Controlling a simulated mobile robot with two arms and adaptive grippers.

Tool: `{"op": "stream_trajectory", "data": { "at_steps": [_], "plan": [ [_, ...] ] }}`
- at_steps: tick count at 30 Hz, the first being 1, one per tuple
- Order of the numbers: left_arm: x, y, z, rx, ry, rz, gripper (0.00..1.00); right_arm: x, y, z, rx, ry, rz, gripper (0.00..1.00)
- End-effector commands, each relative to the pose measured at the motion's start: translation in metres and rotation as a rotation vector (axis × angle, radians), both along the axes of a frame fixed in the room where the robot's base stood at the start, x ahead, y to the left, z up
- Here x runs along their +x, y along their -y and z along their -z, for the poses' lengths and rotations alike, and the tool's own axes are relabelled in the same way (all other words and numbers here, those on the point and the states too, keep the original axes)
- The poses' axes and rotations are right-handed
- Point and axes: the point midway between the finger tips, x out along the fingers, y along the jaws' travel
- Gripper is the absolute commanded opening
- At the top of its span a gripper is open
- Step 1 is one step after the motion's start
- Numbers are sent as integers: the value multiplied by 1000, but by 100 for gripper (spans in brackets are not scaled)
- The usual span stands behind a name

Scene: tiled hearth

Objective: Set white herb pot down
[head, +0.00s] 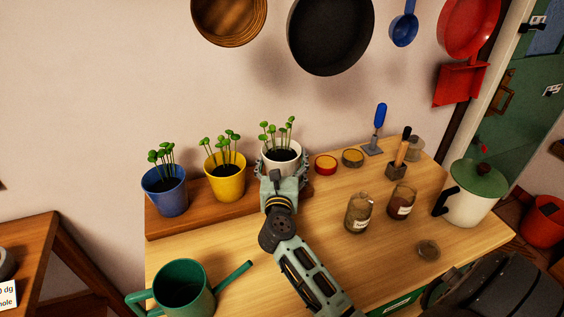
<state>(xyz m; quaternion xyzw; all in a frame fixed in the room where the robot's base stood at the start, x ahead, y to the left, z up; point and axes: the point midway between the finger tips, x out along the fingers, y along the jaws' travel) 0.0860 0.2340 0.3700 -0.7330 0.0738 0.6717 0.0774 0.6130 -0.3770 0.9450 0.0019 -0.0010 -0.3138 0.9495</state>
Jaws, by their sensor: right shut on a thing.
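The white herb pot (284,165) holds dark soil and green seedlings. It is upright at the right end of a raised wooden shelf board (190,222) at the back of the wooden table. My right gripper (283,173) is shut around the white pot, with a finger on each side. The pot's base is hidden behind my gripper, so I cannot tell whether it touches the board. My left gripper is not in view.
A yellow pot (226,182) and a blue pot (165,197) stand left of the white pot. A red-rimmed lid (325,165) lies close on its right. Glass jars (358,214), a green watering can (184,290) and a white lidded pot (468,205) stand around my arm. Pans hang above.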

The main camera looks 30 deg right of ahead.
Motion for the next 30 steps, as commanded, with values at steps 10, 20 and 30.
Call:
{"op": "stream_trajectory", "data": {
  "at_steps": [10,20,30],
  "plan": [
    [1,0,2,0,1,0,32,0,0,3,1,-1,0,97],
    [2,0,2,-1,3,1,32,0,0,3,1,-1,0,99],
    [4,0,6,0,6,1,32,-28,-21,3,6,-1,-1,99]
  ]
}}
